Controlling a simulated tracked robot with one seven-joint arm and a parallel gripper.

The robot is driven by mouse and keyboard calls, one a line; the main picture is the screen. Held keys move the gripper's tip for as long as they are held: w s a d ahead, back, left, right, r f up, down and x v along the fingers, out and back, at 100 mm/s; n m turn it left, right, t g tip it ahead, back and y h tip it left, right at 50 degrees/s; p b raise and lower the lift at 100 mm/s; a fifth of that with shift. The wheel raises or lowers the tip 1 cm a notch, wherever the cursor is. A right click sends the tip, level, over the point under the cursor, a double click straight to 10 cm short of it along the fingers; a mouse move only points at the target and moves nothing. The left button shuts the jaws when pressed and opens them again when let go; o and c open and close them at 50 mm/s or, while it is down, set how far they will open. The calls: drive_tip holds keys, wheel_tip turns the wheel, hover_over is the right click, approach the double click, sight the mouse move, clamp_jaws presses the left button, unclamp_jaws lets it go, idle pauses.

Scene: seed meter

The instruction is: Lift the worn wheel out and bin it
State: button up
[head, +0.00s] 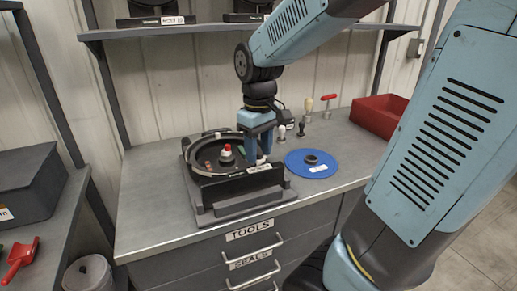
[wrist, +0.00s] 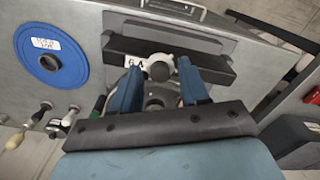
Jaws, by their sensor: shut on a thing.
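The black round meter housing (head: 205,168) sits in a grey cradle on the bench, with a red-and-white knob (head: 227,151) standing in its middle. My gripper (head: 262,155) points down at the right side of the housing. In the wrist view my gripper (wrist: 158,80) has its blue fingers on either side of a pale round knob (wrist: 158,66), and it is shut on it. The pale knob is beside a white label on the housing's edge. I cannot pick out the worn wheel for certain; the housing's inside is dark and partly hidden. A grey bin (head: 88,273) stands on the floor at the lower left.
A blue disc (head: 300,168) with a black hub lies flat right of the housing; it also shows in the wrist view (wrist: 35,70). Several upright handled tools stand behind it. A red tray (head: 380,117) is at the back right. A red scoop (head: 20,258) lies on the left shelf.

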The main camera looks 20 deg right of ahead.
sight(259, 152)
drive_tip(key=shift+r, duration=3.45)
drive_tip(key=shift+f, duration=0.1)
